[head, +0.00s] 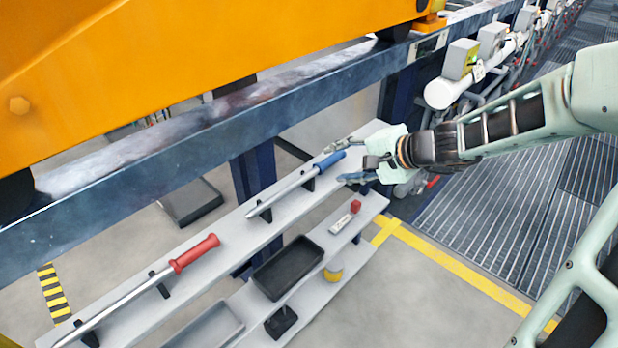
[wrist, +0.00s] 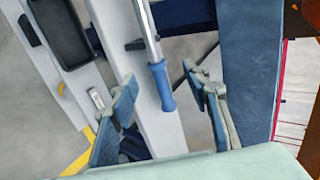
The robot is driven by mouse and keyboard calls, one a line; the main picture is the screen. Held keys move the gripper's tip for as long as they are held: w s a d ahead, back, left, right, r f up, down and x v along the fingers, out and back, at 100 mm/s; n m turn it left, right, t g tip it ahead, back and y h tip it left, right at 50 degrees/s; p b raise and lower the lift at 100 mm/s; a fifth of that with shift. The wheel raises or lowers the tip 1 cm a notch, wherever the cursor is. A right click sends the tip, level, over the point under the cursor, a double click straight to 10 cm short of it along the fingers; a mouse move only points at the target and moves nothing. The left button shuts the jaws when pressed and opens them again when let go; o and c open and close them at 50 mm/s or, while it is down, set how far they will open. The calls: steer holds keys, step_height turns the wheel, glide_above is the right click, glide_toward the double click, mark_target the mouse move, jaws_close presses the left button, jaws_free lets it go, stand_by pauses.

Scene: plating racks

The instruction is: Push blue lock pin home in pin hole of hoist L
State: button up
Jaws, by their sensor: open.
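The blue lock pin (head: 296,187) is a grey metal rod with a blue grip, lying in black cradles on the upper pale shelf. My gripper (head: 342,160) is open at the blue-grip end of the pin. In the wrist view the blue grip (wrist: 161,86) lies between the two spread fingers of my gripper (wrist: 160,82), with gaps on both sides. A large orange machine part (head: 180,60) fills the upper left of the head view; I cannot tell if it is hoist L. No pin hole can be made out.
A red-handled rod (head: 160,277) lies in cradles further along the upper shelf (head: 225,240). A dark blue-grey rail (head: 190,155) runs behind the shelves.

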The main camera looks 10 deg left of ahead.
mark_target(321, 167)
steer(key=x, duration=0.4)
steer(key=b+x, duration=0.1)
steer(key=x, duration=0.2)
steer(key=shift+d+f, duration=0.35)
steer(key=shift+w+a+f, duration=0.3)
steer(key=shift+w, duration=0.1)
steer(key=shift+c, duration=0.6)
jaws_close()
steer(key=shift+r, duration=0.1)
